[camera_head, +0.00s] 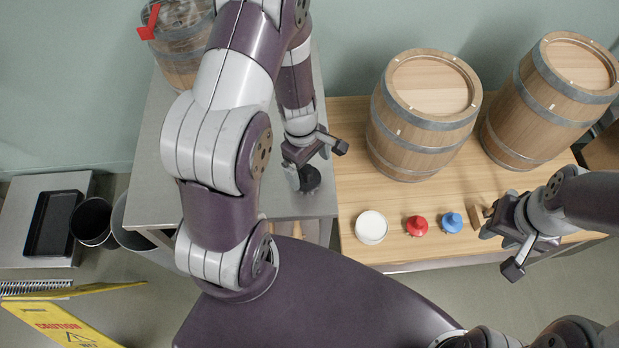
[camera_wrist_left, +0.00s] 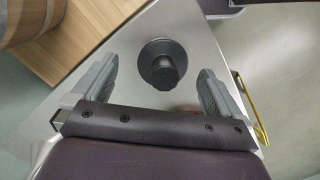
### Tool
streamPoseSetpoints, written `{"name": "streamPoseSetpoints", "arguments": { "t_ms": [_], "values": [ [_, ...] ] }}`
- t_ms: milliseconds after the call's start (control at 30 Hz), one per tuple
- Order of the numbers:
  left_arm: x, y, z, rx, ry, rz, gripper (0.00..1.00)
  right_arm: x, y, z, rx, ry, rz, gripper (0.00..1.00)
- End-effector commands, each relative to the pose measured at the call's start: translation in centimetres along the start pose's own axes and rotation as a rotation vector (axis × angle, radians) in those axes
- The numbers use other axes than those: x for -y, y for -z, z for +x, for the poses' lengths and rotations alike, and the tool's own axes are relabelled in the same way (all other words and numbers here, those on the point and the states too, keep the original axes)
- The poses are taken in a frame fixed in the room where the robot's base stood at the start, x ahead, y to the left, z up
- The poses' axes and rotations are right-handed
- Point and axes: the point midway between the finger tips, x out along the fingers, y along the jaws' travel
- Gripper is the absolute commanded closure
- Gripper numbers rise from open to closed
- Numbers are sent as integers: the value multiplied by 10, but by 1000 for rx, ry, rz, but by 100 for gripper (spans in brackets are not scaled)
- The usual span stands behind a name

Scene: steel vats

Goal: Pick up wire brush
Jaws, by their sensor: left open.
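A dark round object with a raised central knob (camera_head: 310,179) stands on the steel table, partly hidden by my left gripper in the head view. It looks like the wire brush, but its bristles do not show. My left gripper (camera_head: 316,163) is open just above it. In the left wrist view the dark object (camera_wrist_left: 162,64) lies between the two spread fingers, apart from both. My right gripper (camera_head: 502,246) is open and empty over the front right of the wooden table.
The steel table (camera_head: 155,165) adjoins the wooden table (camera_head: 350,125). Two large barrels (camera_head: 420,110) (camera_head: 545,95) stand on the wood. A white tub (camera_head: 371,227), a red knobbed piece (camera_head: 417,225), a blue one (camera_head: 452,222) and a brown block (camera_head: 478,217) line its front.

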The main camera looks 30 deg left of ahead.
Motion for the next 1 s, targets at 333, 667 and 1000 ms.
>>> {"name": "streamPoseSetpoints", "arguments": {
  "t_ms": [333, 667, 1000],
  "values": [
    [4, 4, 52, -1, 2, 1, 0, 0, -2, 13, 0, 0, 0, 65],
    [3, 4, 52, -1, 1, 1, 42, 0, -1, 12, 0, 0, 0, 65],
    [3, 4, 50, -2, 0, 2, 60, 0, -1, 12, 0, 0, 0, 65]
  ]
}}
